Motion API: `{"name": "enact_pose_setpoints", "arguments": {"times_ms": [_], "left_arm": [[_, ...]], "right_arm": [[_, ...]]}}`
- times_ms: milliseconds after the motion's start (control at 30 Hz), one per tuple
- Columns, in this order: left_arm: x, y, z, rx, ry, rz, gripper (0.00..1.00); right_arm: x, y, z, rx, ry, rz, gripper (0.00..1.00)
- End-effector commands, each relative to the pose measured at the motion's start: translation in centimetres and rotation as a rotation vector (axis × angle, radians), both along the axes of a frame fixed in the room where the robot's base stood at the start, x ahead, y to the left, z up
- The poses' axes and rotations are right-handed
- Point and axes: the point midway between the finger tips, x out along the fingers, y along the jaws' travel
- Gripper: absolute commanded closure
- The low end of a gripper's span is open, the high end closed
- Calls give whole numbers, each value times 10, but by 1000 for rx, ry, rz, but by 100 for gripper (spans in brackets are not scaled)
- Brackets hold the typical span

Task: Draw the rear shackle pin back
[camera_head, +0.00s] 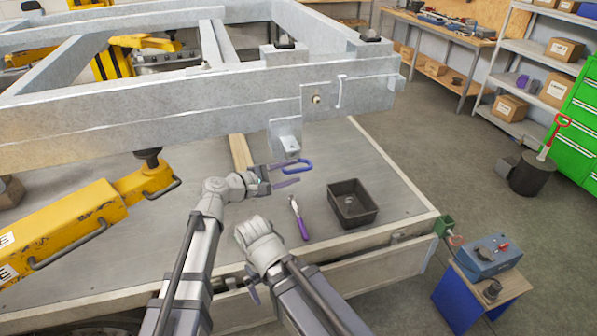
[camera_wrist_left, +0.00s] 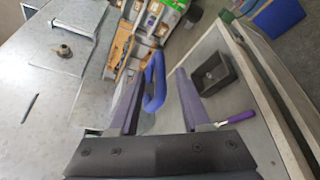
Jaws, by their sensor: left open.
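A blue loop handle (camera_head: 298,164), perhaps that of the shackle pin, shows just below the grey hanger bracket (camera_head: 285,135) under the trailer's front rail. Its pin shaft is not clear to me. My left gripper (camera_head: 300,172) is open at the loop. In the left wrist view the blue loop (camera_wrist_left: 154,85) lies between the spread fingers of my left gripper (camera_wrist_left: 161,74), nearer the left finger, and no firm grip shows. My right gripper (camera_head: 252,284) is low in the head view, mostly hidden behind its own wrist, so its jaws are unclear.
A black open bin (camera_head: 352,217) and a purple-handled ratchet (camera_head: 299,218) lie on the platform (camera_head: 400,185) to the right. The galvanised rail (camera_head: 200,105) runs above my left gripper. A yellow jack (camera_head: 70,230) blocks the left. A wooden block (camera_head: 240,152) lies behind the gripper.

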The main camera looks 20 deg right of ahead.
Motion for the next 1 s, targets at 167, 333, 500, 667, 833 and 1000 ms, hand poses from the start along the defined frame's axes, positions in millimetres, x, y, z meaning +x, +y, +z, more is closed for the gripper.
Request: {"name": "enact_pose_setpoints", "arguments": {"times_ms": [167, 333, 500, 667, 833, 1000], "left_arm": [[9, -22, -6, 0, 0, -1, 53], [12, -30, -7, 1, 0, 1, 53], [13, -31, -7, 1, 0, 1, 53], [12, -31, -7, 1, -1, 1, 57], [12, -31, -7, 2, 0, 0, 76], [12, -31, -7, 1, 0, -1, 96]], "right_arm": [[0, 0, -6, 0, 0, 0, 0], [0, 0, -7, 0, 0, 0, 0], [0, 0, -7, 0, 0, 0, 0], [0, 0, -7, 0, 0, 0, 0], [0, 0, -7, 0, 0, 0, 0], [0, 0, -7, 0, 0, 0, 0]]}}
